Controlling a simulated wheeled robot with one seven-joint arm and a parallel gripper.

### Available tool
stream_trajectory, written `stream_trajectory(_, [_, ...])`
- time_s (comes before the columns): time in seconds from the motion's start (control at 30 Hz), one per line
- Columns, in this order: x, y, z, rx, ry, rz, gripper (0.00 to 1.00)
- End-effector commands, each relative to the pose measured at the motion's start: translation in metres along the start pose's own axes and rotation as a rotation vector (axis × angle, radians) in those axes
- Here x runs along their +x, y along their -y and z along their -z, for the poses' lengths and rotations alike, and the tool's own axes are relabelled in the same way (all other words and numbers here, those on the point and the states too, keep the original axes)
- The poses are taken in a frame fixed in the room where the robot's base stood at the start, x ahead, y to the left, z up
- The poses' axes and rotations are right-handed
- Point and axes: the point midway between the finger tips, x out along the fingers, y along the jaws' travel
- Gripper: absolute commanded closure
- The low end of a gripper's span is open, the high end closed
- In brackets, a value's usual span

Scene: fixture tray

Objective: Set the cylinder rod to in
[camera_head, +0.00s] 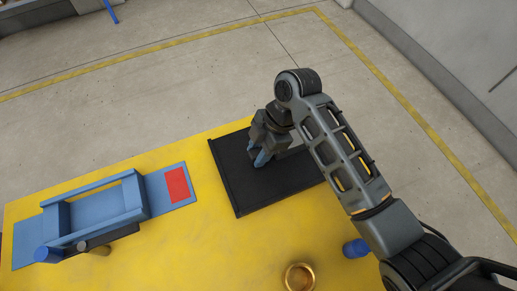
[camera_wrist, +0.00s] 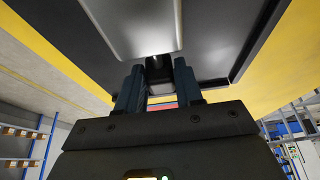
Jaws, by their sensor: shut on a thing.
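My gripper (camera_head: 259,158) is over the black tray (camera_head: 232,196), fingers pointing down. In the wrist view its two blue fingers (camera_wrist: 159,84) are shut on a small dark block, taken to be the rod end (camera_wrist: 158,66). A smooth grey body, likely the cylinder (camera_wrist: 135,25), lies just beyond the fingers on the dark tray surface. In the head view only a pale sliver shows beside my gripper; my gripper and arm hide the rest. How far the rod stands out cannot be told.
A blue fixture (camera_head: 103,205) with a red patch (camera_head: 177,185) stands left on the yellow table (camera_head: 210,250). A brass cup (camera_head: 299,277) and a blue round piece (camera_head: 355,248) are near the front. The table between fixture and cup is clear.

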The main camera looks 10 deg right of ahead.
Motion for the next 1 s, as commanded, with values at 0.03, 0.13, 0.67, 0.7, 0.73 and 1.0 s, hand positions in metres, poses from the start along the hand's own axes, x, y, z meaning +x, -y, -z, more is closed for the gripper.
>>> stream_trajectory(0.03, [0.000, 0.000, 0.000, 0.000, 0.000, -0.001, 1.00])
stream_trajectory(0.13, [0.000, 0.000, 0.000, 0.000, 0.000, -0.001, 1.00])
stream_trajectory(0.67, [-0.007, 0.000, -0.015, 0.001, 0.000, -0.001, 1.00])
stream_trajectory(0.7, [-0.007, 0.000, -0.015, 0.001, 0.000, -0.001, 1.00])
stream_trajectory(0.73, [-0.007, 0.000, -0.015, 0.001, 0.000, -0.001, 0.64])
stream_trajectory(1.0, [-0.006, 0.000, -0.015, 0.000, 0.000, -0.001, 0.43])
